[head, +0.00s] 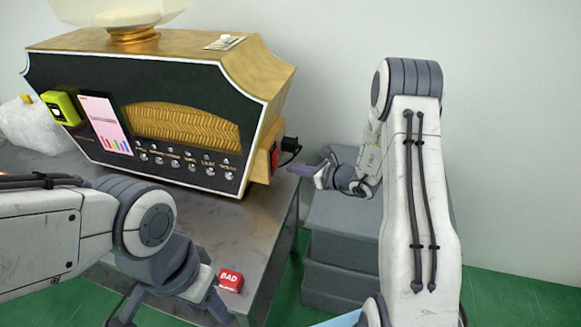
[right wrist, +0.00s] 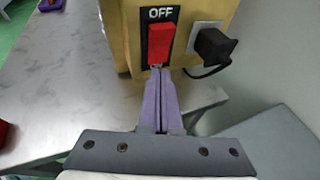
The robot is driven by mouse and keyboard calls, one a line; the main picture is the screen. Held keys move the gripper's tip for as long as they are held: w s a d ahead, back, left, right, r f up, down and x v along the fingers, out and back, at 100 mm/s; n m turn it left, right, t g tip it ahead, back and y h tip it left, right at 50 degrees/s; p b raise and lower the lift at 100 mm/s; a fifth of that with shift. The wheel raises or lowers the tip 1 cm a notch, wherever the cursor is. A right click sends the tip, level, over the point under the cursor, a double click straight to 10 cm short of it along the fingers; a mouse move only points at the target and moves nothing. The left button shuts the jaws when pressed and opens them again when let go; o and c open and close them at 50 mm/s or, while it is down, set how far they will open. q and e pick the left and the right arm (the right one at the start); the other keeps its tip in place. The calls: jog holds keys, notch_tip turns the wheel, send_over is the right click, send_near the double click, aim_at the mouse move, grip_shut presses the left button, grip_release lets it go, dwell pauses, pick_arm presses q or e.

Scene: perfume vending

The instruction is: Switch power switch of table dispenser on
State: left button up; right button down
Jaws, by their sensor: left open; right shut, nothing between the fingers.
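The table dispenser (head: 190,110) is a gold and black machine standing on a grey metal table. Its red power switch (right wrist: 160,43) is on the gold side face, on a black plate with the word OFF above it. The switch also shows at the machine's right edge in the head view (head: 274,157). My right gripper (right wrist: 161,72) is shut and empty, its purple fingertips at the lower edge of the switch; I cannot tell whether they touch it. It also shows in the head view (head: 292,170). My left gripper (head: 222,316) is open, low at the table's front, and partly cut off.
A black plug (right wrist: 214,46) with a cable sits right beside the switch. A red BAD block (head: 230,278) lies near the table's front edge. Grey stacked boxes (head: 335,225) stand right of the table.

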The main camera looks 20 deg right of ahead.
jog(key=shift+p+v, duration=0.5)
jog(key=shift+v, duration=1.9)
